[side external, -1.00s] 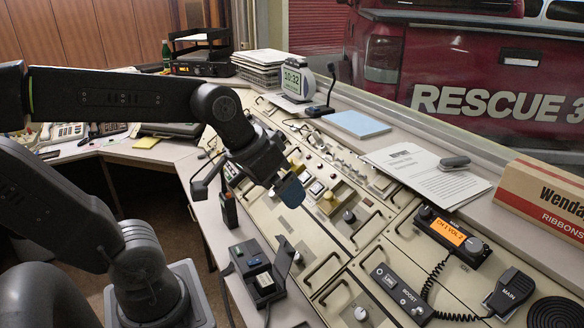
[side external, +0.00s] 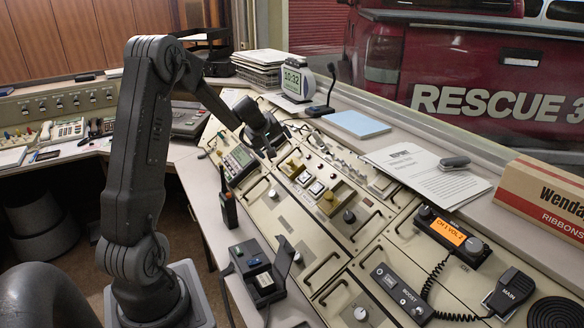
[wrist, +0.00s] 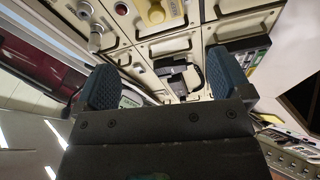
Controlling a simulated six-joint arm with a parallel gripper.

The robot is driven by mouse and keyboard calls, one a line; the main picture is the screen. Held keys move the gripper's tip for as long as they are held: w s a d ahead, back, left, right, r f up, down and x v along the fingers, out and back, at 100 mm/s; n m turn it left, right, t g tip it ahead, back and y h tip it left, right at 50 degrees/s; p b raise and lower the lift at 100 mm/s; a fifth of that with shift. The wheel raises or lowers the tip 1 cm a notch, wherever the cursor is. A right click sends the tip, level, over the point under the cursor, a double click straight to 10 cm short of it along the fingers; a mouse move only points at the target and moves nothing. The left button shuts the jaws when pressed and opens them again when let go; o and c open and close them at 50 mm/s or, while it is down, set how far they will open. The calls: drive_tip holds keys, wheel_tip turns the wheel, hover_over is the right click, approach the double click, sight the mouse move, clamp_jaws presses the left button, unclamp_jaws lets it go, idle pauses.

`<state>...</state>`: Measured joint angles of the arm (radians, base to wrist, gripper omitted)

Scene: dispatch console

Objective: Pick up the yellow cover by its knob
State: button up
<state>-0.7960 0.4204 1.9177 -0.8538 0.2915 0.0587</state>
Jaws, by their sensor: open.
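A small yellow cover (side external: 328,203) with a raised top sits on the beige console panel in the side view. It seems to be the yellow piece at the top edge of the wrist view (wrist: 155,13), partly cut off there. My gripper (side external: 271,146) is over the far part of the console, up and to the left of the cover and apart from it. In the wrist view my gripper's two blue-padded fingers (wrist: 160,75) stand wide apart with nothing held between them.
An ochre-yellow fitting (side external: 291,167) sits near my gripper, with white square buttons (side external: 316,188) beside it.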

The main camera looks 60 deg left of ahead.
sight(287, 161)
drive_tip(key=x, duration=1.1)
drive_tip(key=shift+d+f, duration=0.15)
drive_tip(key=shift+f, duration=0.2)
drive_tip(key=c, duration=0.9)
